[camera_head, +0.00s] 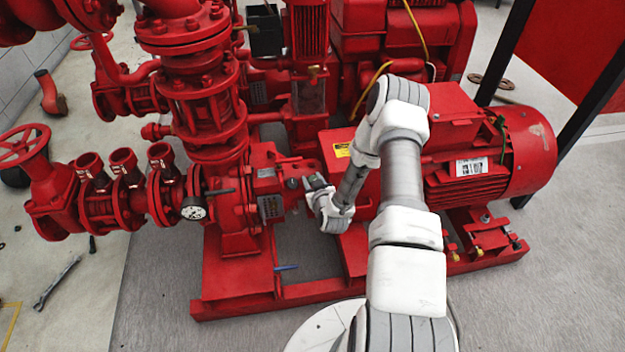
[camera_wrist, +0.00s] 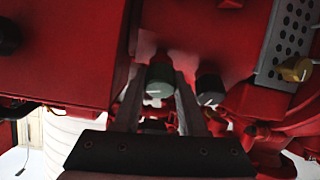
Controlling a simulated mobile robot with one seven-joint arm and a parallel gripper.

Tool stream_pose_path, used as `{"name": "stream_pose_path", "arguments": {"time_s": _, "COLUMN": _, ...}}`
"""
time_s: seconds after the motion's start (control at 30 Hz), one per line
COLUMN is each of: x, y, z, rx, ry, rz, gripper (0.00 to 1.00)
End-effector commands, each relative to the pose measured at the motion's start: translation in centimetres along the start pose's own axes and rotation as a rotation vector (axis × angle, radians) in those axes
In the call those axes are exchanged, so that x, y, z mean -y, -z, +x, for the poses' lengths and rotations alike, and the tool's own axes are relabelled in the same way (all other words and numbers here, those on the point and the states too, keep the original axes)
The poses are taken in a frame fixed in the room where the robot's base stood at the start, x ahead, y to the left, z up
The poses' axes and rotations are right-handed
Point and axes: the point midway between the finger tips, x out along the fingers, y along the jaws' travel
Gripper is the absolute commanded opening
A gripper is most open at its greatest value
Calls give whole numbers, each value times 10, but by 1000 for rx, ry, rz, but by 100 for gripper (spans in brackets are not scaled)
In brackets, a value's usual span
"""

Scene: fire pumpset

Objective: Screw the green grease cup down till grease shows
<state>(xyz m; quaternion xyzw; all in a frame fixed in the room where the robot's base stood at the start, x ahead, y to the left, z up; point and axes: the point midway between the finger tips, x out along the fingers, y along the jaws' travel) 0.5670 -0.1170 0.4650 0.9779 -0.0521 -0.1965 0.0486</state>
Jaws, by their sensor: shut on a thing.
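The green grease cup (camera_wrist: 160,81) shows in the middle of the wrist view, under the red pump housing. My gripper (camera_wrist: 161,92) has one finger on each side of the cup and is shut on it. Its lower part is partly hidden between the fingers. No grease can be made out in the dim light. In the head view my gripper (camera_head: 312,184) reaches the pump's bearing housing, and the green cup cannot be told apart there.
A black cup (camera_wrist: 209,89) sits just right of my fingers, and a brass-coloured cup (camera_wrist: 297,69) stands farther right by a perforated guard (camera_wrist: 287,40). The red motor (camera_head: 490,160) is right of my arm. A pressure gauge (camera_head: 194,209) is on the pump's left.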

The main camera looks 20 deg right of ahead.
Motion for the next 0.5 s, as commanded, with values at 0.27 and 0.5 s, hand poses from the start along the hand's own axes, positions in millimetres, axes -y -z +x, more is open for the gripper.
{"name": "stream_pose_path", "arguments": {"time_s": 0.27, "x": 1, "y": 0, "z": 0, "rx": 0, "ry": -41, "rz": 100, "gripper": 0}}
{"name": "stream_pose_path", "arguments": {"time_s": 0.5, "x": 1, "y": 0, "z": 0, "rx": 0, "ry": -119, "rz": 283, "gripper": 0}}
